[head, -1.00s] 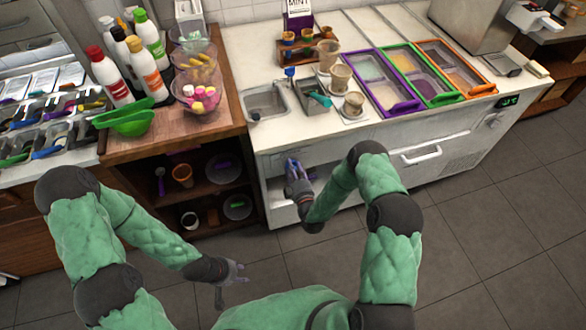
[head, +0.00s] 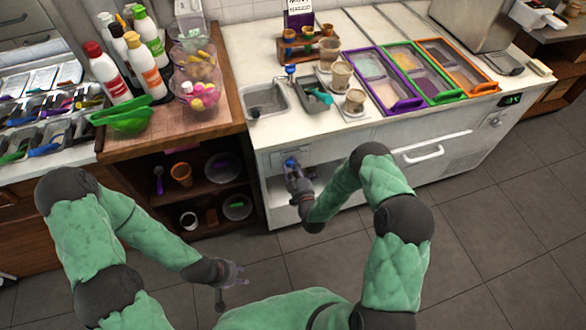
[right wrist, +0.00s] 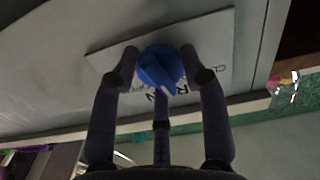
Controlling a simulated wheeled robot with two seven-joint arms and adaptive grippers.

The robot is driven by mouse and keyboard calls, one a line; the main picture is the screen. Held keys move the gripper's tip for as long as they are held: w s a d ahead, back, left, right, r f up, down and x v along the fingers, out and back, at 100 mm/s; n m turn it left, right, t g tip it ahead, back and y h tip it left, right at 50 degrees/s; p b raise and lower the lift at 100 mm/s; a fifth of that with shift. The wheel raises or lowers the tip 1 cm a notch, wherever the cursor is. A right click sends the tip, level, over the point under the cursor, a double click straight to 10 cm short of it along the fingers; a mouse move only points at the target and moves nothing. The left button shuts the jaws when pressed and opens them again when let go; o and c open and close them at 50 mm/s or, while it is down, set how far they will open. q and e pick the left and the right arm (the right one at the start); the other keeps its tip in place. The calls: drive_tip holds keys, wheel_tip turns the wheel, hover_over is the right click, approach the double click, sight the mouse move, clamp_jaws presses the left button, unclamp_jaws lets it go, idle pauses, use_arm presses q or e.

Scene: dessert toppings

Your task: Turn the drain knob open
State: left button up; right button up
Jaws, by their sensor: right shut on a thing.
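The drain knob is a round blue knob (right wrist: 161,65) on a pale lettered plate (right wrist: 212,45) in the right wrist view. In the head view the blue knob (head: 291,162) shows on the cabinet front below the small sink. My right gripper (right wrist: 160,60) has its fingers on both sides of the knob and is shut on it; it also shows in the head view (head: 294,172). The lettering is partly hidden by the knob and fingers. My left gripper (head: 238,274) hangs above the floor at lower left, away from the knob; its fingers are small in view.
A small metal sink (head: 265,98) is set in the white counter above the knob. Beside it stand cups and lidded topping bins (head: 383,80). A wooden shelf unit (head: 205,190) stands left of the cabinet. The tiled floor in front is clear.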

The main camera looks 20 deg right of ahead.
drive_tip(key=m, duration=0.2)
drive_tip(key=m+b, duration=0.1)
drive_tip(key=m, duration=0.3)
drive_tip(key=shift+s+f+m+b, duration=0.1)
drive_tip(key=shift+f+m+b, duration=0.2)
drive_tip(key=shift+b, duration=0.1)
drive_tip(key=m+b, duration=0.1)
drive_tip(key=m, duration=0.4)
drive_tip(key=shift+s+a, duration=0.1)
drive_tip(key=o, duration=1.1)
drive_tip(key=shift+r, duration=0.1)
drive_tip(key=shift+o, duration=0.2)
drive_tip(key=s, duration=1.1)
drive_tip(key=shift+s+d, duration=0.25)
drive_tip(key=shift+s, duration=0.15)
